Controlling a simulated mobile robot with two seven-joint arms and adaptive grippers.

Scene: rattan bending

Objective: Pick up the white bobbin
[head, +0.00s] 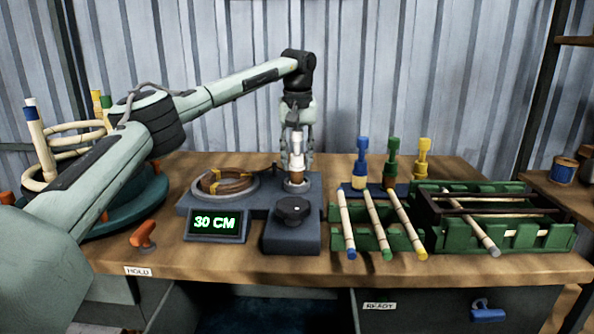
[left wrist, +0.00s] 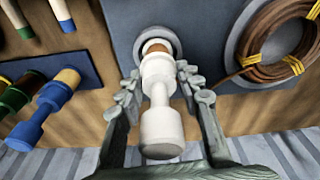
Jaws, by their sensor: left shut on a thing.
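The white bobbin (head: 297,148) stands upright at the round socket of the dark blue-grey machine, with a brown band of winding at its lower part. My left gripper (head: 297,143) comes down from above and is shut on the white bobbin, one finger on each side. In the left wrist view the white bobbin (left wrist: 161,105) lies between the two grey fingers of the left gripper (left wrist: 160,90), its lower end at the round socket (left wrist: 157,45). Whether its base still touches the socket cannot be told. My right gripper is not in view.
Blue (head: 360,165), green (head: 391,162) and yellow (head: 422,158) bobbins stand on a blue base to the right. A brown coil (head: 226,182) lies on a round plate left of the socket. Green racks (head: 510,232) with rods fill the right side. A display (head: 215,224) reads 30 CM.

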